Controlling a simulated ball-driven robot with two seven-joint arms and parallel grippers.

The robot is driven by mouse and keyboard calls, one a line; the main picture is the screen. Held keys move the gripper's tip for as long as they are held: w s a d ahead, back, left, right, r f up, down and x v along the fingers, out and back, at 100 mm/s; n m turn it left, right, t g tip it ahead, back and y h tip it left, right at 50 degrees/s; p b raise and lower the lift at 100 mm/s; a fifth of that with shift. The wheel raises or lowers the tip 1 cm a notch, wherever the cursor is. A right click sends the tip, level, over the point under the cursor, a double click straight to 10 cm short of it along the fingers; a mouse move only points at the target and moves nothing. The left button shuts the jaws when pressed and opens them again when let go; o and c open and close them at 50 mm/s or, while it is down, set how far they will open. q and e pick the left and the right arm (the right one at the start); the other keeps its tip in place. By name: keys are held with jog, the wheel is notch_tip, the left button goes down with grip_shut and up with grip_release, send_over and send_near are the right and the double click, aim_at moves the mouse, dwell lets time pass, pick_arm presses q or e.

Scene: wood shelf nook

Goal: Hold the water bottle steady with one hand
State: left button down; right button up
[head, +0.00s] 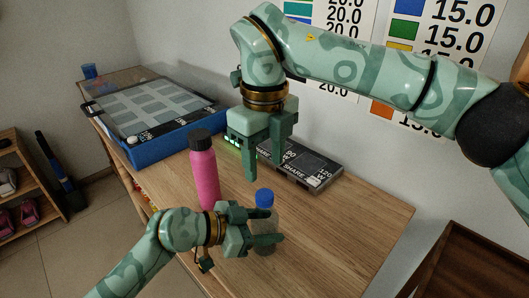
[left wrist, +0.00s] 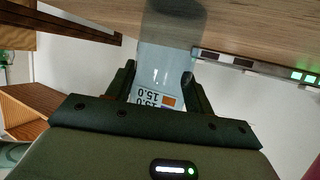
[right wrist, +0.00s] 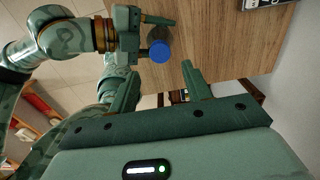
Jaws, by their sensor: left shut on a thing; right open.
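The water bottle is clear with a blue cap (head: 264,197) and stands upright on the wooden table near its front edge. My left gripper (head: 270,226) is shut around the bottle's body from the left. In the left wrist view the clear body (left wrist: 165,62) sits between the two fingers (left wrist: 158,80). My right gripper (head: 265,170) is open and empty, pointing down above and slightly behind the cap. In the right wrist view the blue cap (right wrist: 160,50) shows beyond and between my right fingers (right wrist: 161,72).
A pink bottle with a black cap (head: 204,175) stands just left of the water bottle. A dark power-strip-like box (head: 305,172) lies behind, by the wall. A blue tray (head: 180,136) is at the back left. The table's right part (head: 360,215) is clear.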

aim_at(264, 194)
notch_tip(264, 194, down, 7)
jog(key=shift+f, duration=0.15)
dwell(0.4)
jog(key=c, duration=1)
jog(key=o, duration=1.2)
jog(key=shift+c, duration=0.2)
